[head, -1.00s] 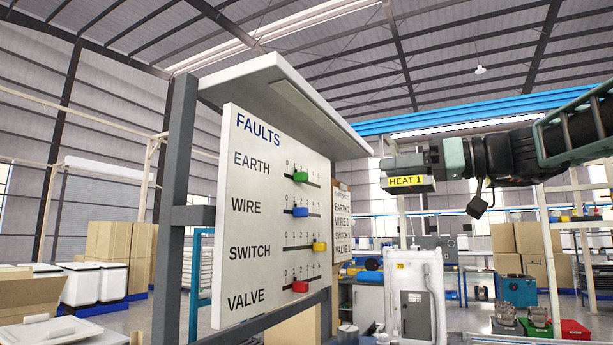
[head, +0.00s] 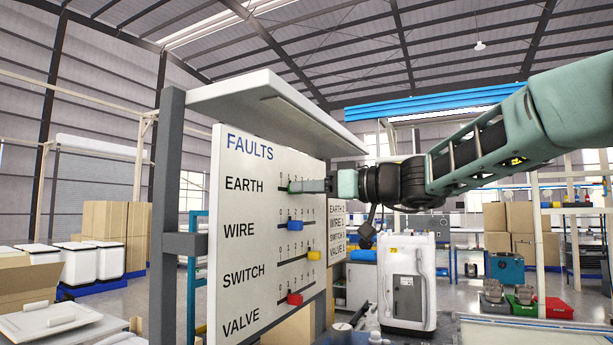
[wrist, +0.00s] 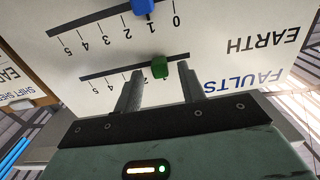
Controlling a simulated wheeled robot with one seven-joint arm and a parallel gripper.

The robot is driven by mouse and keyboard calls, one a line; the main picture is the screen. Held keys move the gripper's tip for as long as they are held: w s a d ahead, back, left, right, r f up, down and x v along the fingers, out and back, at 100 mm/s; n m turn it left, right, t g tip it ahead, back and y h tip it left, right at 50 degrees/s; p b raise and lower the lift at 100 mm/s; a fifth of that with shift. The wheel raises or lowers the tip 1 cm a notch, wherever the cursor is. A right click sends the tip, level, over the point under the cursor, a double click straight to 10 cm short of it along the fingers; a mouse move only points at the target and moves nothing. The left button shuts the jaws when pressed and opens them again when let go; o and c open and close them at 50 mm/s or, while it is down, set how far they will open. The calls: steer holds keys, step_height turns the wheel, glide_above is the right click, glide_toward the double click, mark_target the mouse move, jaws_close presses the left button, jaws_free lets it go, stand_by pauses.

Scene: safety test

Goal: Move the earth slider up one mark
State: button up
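The earth slider is a small green knob on the top scale of the white FAULTS board (head: 240,215). In the wrist view, which sees the board upside down, the green knob (wrist: 160,67) sits between my two fingertips, with a visible gap on each side. My gripper (wrist: 158,72) is open, its fingers at the EARTH scale. In the head view my gripper (head: 297,187) reaches the scale from the right, and only a sliver of green shows. The fingers hide several marks and digits, so I cannot tell the knob's exact mark.
Below are the blue wire slider (head: 295,225), the yellow switch slider (head: 314,256) and the red slider (head: 294,299). A light canopy (head: 255,90) overhangs the board, just above my gripper. A paper list (head: 338,232) hangs behind, at right.

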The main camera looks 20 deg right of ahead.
steer(key=shift+w+a, duration=0.35)
steer(key=shift+a, duration=0.05)
jaws_close()
steer(key=w+d+b, duration=0.2)
steer(key=b, duration=0.3)
steer(key=shift+d, duration=0.1)
jaws_free()
